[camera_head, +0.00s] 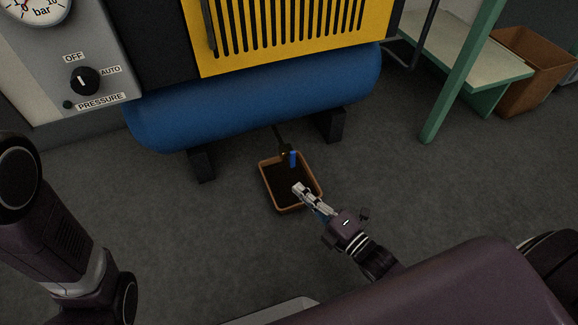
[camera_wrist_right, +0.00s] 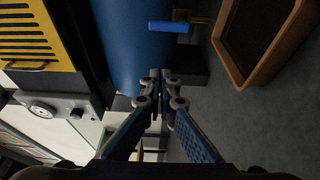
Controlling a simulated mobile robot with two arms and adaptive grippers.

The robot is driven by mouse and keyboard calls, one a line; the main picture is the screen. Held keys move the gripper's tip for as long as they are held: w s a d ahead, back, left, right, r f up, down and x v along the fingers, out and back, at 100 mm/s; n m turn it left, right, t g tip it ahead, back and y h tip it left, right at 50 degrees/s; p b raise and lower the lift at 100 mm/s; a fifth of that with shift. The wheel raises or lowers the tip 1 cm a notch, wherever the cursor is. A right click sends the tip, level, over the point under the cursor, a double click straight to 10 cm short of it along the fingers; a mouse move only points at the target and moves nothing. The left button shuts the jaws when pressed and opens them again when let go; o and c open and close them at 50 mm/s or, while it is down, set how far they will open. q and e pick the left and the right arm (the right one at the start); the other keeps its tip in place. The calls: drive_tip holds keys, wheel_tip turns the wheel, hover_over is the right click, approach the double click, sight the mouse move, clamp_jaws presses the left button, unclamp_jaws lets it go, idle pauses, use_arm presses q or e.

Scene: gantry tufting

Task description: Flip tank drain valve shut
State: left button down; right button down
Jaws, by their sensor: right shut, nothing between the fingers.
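The blue tank (camera_head: 260,100) lies across the head view under a yellow grille. Its drain valve (camera_head: 284,150) hangs from a dark pipe below the tank, with a small blue lever (camera_head: 293,159). In the right wrist view the blue lever (camera_wrist_right: 168,27) sticks out to the left of the brass valve body (camera_wrist_right: 200,18). My right gripper (camera_head: 298,187) is shut and empty, over the tray and nearer to me than the lever. In the wrist view its fingertips (camera_wrist_right: 160,76) are together, apart from the lever. My left gripper is out of view.
A brown-rimmed tray (camera_head: 266,186) stands on the floor under the valve. Dark tank feet (camera_head: 202,165) stand on both sides. A control panel with a knob (camera_head: 85,81) is at upper left. A green-legged bench (camera_head: 462,75) is at right. The floor around the tray is clear.

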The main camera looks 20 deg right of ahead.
sight(291, 156)
drive_tip(key=b+x, duration=0.7)
drive_tip(key=x, duration=0.3)
drive_tip(key=d+b, duration=0.2)
drive_tip(key=d, duration=0.2)
